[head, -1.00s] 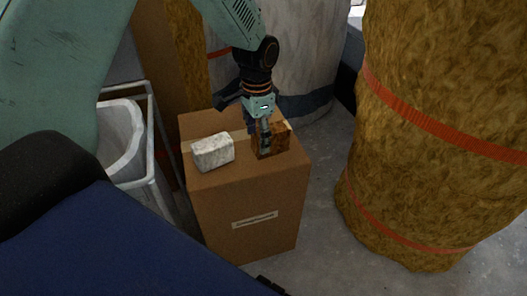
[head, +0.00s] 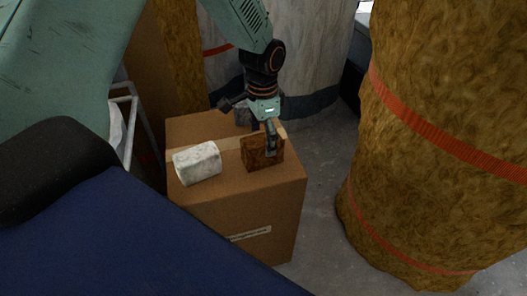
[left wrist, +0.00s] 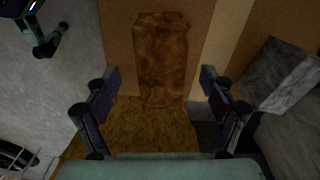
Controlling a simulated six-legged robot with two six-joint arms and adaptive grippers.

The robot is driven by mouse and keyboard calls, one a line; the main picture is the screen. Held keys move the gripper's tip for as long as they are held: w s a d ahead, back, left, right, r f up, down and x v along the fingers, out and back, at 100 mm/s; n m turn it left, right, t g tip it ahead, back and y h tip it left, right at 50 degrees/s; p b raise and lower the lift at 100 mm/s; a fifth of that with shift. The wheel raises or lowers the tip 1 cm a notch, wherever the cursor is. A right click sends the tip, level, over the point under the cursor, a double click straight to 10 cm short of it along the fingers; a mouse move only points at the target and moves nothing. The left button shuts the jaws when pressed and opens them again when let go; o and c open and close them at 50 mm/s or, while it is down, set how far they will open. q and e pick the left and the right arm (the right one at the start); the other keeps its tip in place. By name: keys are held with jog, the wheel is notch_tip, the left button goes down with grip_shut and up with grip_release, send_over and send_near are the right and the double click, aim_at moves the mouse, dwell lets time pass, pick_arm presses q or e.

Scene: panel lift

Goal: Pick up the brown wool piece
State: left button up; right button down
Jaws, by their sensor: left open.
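The brown wool piece (head: 258,153) is a rust-brown block on top of the cardboard box (head: 235,193). My left gripper (head: 257,130) is over it, open, with one finger in front of the block's right part. In the left wrist view the brown block (left wrist: 161,58) lies between the two spread fingers (left wrist: 161,75), with a gap showing on each side. The far finger is partly hidden in the head view. A teal and black part of mine at the top left of the left wrist view may be my right gripper (left wrist: 50,38); its state is unclear.
A white wool piece (head: 197,163) lies left of the brown one on the same box; it looks grey in the left wrist view (left wrist: 281,76). A large brown wool bale (head: 440,150) with red straps stands at right. A pale bale (head: 310,60) stands behind. Bare floor (head: 320,215) lies between.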

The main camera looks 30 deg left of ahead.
pick_arm(q)
notch_tip(320, 180, down, 3)
jog(key=shift+a+f+b, duration=0.1)
jog(key=shift+f+b, duration=0.05)
jog(key=shift+b, duration=0.4)
jog(key=shift+s+r, duration=0.1)
jog(key=shift+r, duration=0.1)
jog(key=shift+f, duration=0.1)
jog(key=c, duration=1)
jog(key=shift+o, duration=0.2)
notch_tip(320, 180, up, 9)
jog(key=p, duration=0.4)
jog(key=shift+r+p, duration=0.35)
jog(key=shift+r, duration=0.25)
